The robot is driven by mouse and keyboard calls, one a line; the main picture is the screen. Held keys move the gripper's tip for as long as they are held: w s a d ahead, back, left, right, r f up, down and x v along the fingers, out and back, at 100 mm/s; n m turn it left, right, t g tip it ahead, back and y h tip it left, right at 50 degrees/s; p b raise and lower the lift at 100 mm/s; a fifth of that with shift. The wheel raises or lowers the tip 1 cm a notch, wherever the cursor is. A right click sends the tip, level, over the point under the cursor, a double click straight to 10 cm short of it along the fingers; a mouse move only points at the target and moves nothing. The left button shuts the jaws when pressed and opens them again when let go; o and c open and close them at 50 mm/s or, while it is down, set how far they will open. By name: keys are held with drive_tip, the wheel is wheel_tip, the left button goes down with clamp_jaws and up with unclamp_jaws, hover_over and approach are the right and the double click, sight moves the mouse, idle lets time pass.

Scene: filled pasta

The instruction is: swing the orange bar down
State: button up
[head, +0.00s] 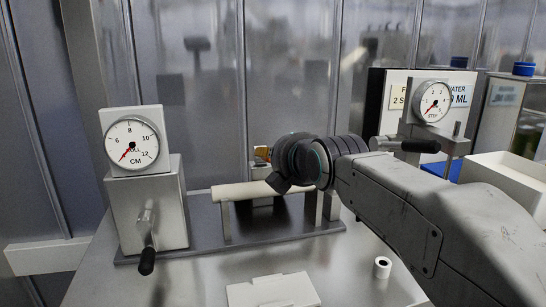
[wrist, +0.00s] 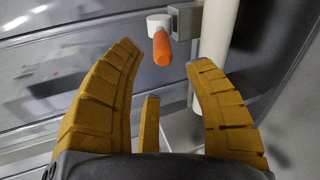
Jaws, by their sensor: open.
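The orange bar (wrist: 162,49) is a short rounded handle on a pale round hub. The hub is fixed to a grey metal block beside a white roller (wrist: 215,70). My gripper (wrist: 163,62) is open, its yellow fingers spread to either side of the bar's free end in the wrist view. Nothing is between the fingers in their grip, and I cannot tell how far ahead the bar is. In the head view my dark wrist is beside the white roller (head: 245,191) and hides most of this area, so the bar is not clear there.
A metal box with a round dial (head: 132,145) and a black-handled crank (head: 147,262) stands at the left. A second dial (head: 432,99) stands at the right, near a white bin (head: 507,175). A white block (head: 273,291) and a small white cylinder (head: 382,267) are on the table in front.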

drive_tip(key=shift+v, duration=0.95)
drive_tip(key=shift+c, duration=0.3)
